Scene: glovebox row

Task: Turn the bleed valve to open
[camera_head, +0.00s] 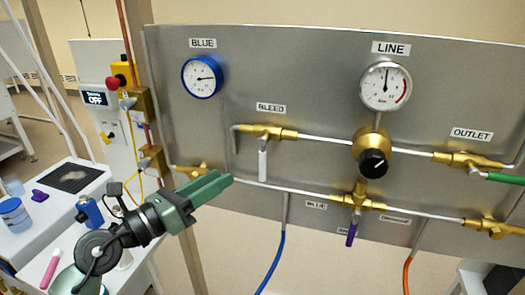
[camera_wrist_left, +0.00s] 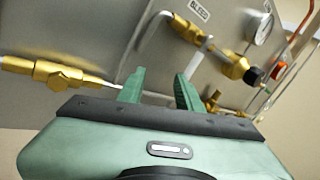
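The bleed valve (camera_head: 268,131) is a brass body on the grey panel under the BLEED label. Its pale lever (camera_head: 263,160) hangs straight down, across the pipe line. My left gripper (camera_head: 226,181) is green and sits below and left of the lever, apart from it in the head view. In the left wrist view the fingers (camera_wrist_left: 160,74) are spread with nothing between them. The bleed valve's brass body (camera_wrist_left: 187,29) shows beyond them, with the lever (camera_wrist_left: 197,57) near the right fingertip. My right gripper is not in view.
A lower pipe (camera_head: 270,187) runs close to my left gripper. A white bench (camera_head: 45,215) stands left.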

